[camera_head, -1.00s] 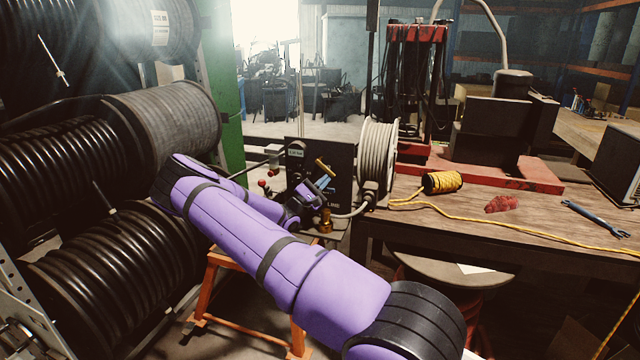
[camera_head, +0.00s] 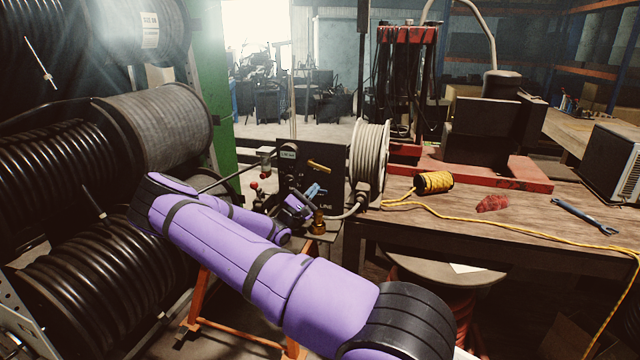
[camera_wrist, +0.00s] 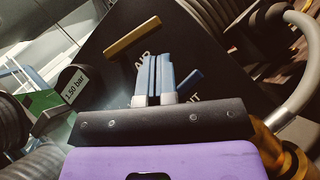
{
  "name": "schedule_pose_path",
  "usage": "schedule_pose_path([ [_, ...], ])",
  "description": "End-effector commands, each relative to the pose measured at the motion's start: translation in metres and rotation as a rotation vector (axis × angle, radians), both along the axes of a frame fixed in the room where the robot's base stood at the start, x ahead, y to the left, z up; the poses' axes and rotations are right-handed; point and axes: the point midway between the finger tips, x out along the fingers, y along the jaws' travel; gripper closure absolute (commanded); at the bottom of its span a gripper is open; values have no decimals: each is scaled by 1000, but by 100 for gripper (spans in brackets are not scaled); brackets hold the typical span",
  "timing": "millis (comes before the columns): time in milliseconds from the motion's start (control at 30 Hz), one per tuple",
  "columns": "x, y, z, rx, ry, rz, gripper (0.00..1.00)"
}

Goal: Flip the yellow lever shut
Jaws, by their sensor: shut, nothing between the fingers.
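The yellow lever (camera_head: 319,166) is a short bar on the dark panel (camera_head: 298,170). It lies close to level there, its right end slightly lower. In the wrist view the yellow lever (camera_wrist: 132,37) slants across the upper left part of the panel, beyond my fingertips. My gripper (camera_head: 316,188) is just below the lever in the head view. In the wrist view my gripper (camera_wrist: 153,62) has its two blue fingers together, empty, with a visible gap to the lever. A blue handle (camera_wrist: 188,82) shows just right of the fingers.
A hose reel (camera_head: 370,160) stands right of the panel, with a grey hose and brass fitting (camera_head: 319,222) below. The wooden bench (camera_head: 470,220) carries yellow rope (camera_head: 434,182) and a wrench (camera_head: 583,215).

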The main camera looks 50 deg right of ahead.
Motion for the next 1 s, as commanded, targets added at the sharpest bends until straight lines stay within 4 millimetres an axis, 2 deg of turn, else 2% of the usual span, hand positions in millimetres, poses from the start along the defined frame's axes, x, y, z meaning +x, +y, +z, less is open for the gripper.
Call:
schedule_pose_path([
  [200,5,33,-22,0,2,2,100],
  [400,8,50,-33,-1,1,-1,100],
  [1000,8,53,-35,-1,0,-1,100],
])
